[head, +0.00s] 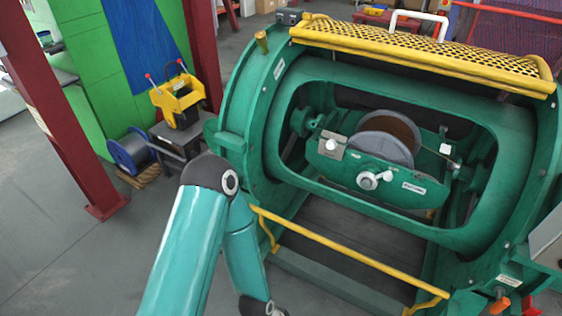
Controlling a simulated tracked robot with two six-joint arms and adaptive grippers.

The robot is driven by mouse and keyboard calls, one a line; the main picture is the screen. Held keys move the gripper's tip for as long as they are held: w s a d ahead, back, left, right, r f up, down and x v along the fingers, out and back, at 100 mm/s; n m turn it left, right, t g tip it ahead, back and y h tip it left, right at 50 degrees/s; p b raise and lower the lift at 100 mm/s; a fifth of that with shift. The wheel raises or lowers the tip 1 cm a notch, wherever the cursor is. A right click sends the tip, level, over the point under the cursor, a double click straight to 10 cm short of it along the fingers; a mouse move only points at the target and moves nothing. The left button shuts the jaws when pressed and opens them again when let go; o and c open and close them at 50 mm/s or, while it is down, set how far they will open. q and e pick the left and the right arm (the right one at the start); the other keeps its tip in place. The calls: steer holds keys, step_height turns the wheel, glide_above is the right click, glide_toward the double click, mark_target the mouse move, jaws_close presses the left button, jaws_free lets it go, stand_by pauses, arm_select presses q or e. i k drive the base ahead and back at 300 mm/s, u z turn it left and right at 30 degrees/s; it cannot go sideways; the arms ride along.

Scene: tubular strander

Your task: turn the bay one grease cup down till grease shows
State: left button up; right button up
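The green strander (350,215) fills the right half of the head view. A small brass-yellow cup-shaped fitting (262,42) stands on top of its left end ring; it may be the grease cup, but no label on it can be read. No grease can be made out there. Inside the open bay, a reel (384,148) sits in a green cradle with a pale round knob (367,181) on its front. One teal arm of mine rises from the bottom and bends back down.
A yellow perforated guard (420,52) is raised above the bay. A yellow rail (345,254) crosses in front. A red post (60,120), a grey cart with a yellow device (178,98) and a cable spool (130,152) stand left. Floor at lower left is clear.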

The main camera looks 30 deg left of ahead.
mark_target(261, 36)
steer(key=k, duration=1.15)
steer(key=u, duration=0.75)
steer(key=i, duration=1.6)
steer(key=z, duration=0.6)
